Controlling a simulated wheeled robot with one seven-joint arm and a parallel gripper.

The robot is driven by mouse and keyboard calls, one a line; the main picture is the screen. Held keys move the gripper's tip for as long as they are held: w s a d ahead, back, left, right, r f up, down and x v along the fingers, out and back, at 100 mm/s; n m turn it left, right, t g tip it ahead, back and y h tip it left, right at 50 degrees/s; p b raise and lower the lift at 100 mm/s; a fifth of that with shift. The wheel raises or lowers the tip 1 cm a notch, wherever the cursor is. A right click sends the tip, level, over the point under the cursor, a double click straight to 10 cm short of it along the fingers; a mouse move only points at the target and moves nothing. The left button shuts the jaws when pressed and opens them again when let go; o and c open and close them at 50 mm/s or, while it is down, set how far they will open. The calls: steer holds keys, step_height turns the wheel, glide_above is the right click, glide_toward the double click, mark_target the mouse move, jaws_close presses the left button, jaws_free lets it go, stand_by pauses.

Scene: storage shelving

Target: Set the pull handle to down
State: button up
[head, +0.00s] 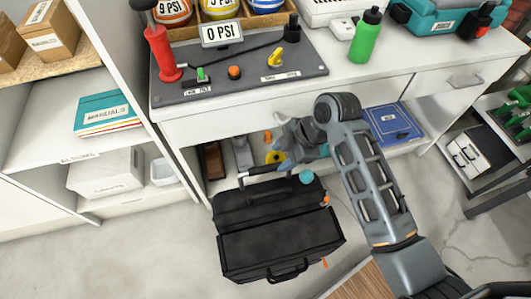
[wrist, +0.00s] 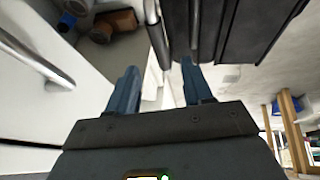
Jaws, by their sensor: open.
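A black tool case (head: 280,245) stands on the floor in front of the counter. Its pull handle (head: 263,170) shows as a dark bar above the back of the case, beside my gripper (head: 288,150). In the wrist view, my gripper (wrist: 160,78) has its two blue fingers apart with nothing clearly held between them. A grey rod (wrist: 156,35), apparently part of the pull handle, runs just beyond the fingertips next to the dark case (wrist: 240,30). My wrist hides part of the handle's right end in the head view. I cannot tell whether the fingers touch it.
The white counter (head: 400,85) overhangs behind my gripper and carries a grey control panel (head: 215,88), a red pump (head: 160,50) and a green bottle (head: 366,35). Floor is clear left of the case.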

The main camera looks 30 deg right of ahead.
mark_target(268, 167)
steer(key=b+x, duration=0.1)
steer(key=x, duration=0.6)
steer(key=shift+w+a+f+b, duration=0.15)
steer(key=shift+a+f+b, duration=0.05)
steer(key=shift+a+b, duration=0.1)
jaws_close()
stand_by(0.5)
